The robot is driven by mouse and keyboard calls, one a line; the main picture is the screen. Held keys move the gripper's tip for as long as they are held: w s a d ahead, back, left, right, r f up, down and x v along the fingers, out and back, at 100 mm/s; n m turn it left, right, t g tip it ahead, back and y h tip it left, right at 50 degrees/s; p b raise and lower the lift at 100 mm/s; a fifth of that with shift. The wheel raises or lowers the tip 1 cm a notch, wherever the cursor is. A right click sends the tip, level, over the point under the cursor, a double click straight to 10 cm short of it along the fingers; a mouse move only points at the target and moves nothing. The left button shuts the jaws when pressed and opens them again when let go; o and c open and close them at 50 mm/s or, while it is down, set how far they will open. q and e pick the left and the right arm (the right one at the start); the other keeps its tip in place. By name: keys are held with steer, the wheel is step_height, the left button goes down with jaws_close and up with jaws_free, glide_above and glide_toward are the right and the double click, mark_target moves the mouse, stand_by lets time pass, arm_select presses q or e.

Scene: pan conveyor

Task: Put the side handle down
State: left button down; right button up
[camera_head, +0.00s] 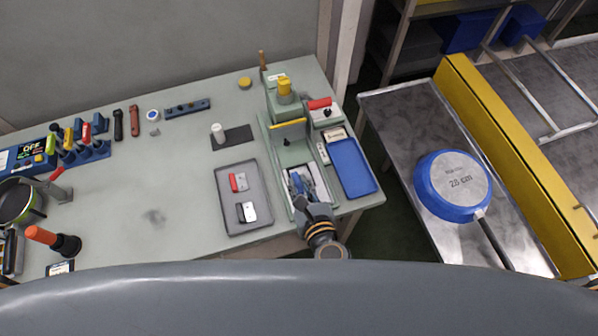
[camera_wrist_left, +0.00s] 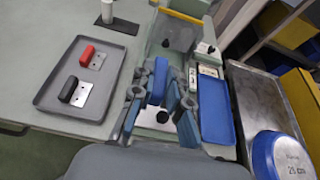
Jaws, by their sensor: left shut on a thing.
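My left gripper (camera_head: 299,186) is over the front end of the green press fixture (camera_head: 284,150). In the left wrist view its two grey fingers (camera_wrist_left: 160,98) are closed around a blue piece (camera_wrist_left: 158,80), which looks like a side handle. The fingers hide much of it, and I cannot tell whether it touches the fixture bed. A grey tray (camera_head: 228,180) to the left holds a red side handle (camera_head: 238,182) and a black side handle (camera_head: 246,212), each with a metal plate. My right gripper is not in view.
An empty blue tray (camera_head: 353,168) lies just right of the fixture. A blue pan (camera_head: 455,186) lies upside down on the metal conveyor beyond a gap. A dark mat (camera_head: 238,139) with a white cylinder is behind the grey tray. The table's middle left is clear.

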arm_select(q)
steer(key=w+f+b, duration=0.1)
steer(key=w+f, duration=0.1)
steer(key=w, duration=0.1)
steer(key=w+f+b, duration=0.2)
steer(key=f, duration=0.1)
steer(key=shift+w, duration=0.4)
steer(key=shift+w+f+b, duration=0.95)
steer(key=shift+w+f, duration=0.05)
steer(key=shift+w, duration=0.1)
steer(key=f, duration=0.1)
steer(key=f+b, duration=0.2)
steer(key=shift+w+f, duration=0.2)
steer(key=shift+w, duration=0.05)
steer(key=shift+f, duration=0.15)
steer(key=shift+s+f+b, duration=0.1)
steer(key=shift+f+b, duration=0.1)
steer(key=shift+b, duration=0.15)
steer(key=shift+f+b, duration=0.35)
steer(key=shift+b, duration=0.15)
steer(key=c, duration=1.3)
jaws_free()
steer(key=shift+r, duration=0.1)
